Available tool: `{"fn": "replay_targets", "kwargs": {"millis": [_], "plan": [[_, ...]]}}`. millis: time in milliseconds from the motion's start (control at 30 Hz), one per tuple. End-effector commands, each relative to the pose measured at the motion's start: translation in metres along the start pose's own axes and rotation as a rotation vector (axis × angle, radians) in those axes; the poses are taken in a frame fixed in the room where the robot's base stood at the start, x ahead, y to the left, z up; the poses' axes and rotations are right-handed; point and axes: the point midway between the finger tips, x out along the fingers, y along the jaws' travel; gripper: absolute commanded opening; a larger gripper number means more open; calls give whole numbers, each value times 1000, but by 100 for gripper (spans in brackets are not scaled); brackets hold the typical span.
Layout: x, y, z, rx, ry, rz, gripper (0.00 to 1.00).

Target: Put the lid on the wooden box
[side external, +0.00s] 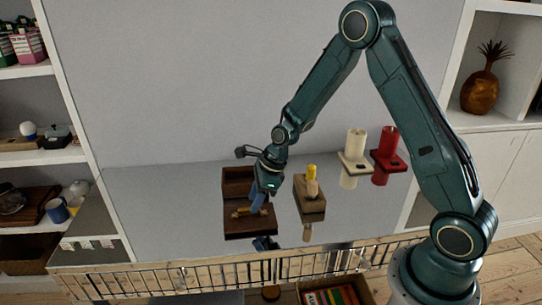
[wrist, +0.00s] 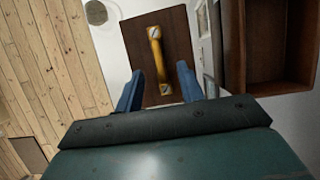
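The lid (side external: 262,224) is a dark brown wooden panel with a yellow bar handle, lying flat on the pale glossy surface. It also shows in the wrist view (wrist: 135,40), with the yellow handle (wrist: 156,58) running along its middle. The wooden box (side external: 238,181) stands open behind the lid; the wrist view shows its hollow inside (wrist: 283,40) at the right. My gripper (side external: 259,201) is over the lid. In the wrist view its blue fingers (wrist: 160,72) are apart, one on each side of the handle. Contact with the handle cannot be told.
To the right stand a wooden block with a yellow-topped piece (side external: 310,190), a cream holder (side external: 355,150) and a red holder (side external: 390,152). A metal rail (side external: 230,272) runs along the front. Shelves flank the surface. Its left part is clear.

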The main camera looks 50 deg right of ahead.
Motion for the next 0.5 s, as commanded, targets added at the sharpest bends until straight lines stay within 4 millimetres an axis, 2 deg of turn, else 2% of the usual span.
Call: {"fn": "replay_targets", "kwargs": {"millis": [300,500], "plan": [[32,0,0,-1,1,1,38],[37,0,0,-1,-1,-1,38]]}}
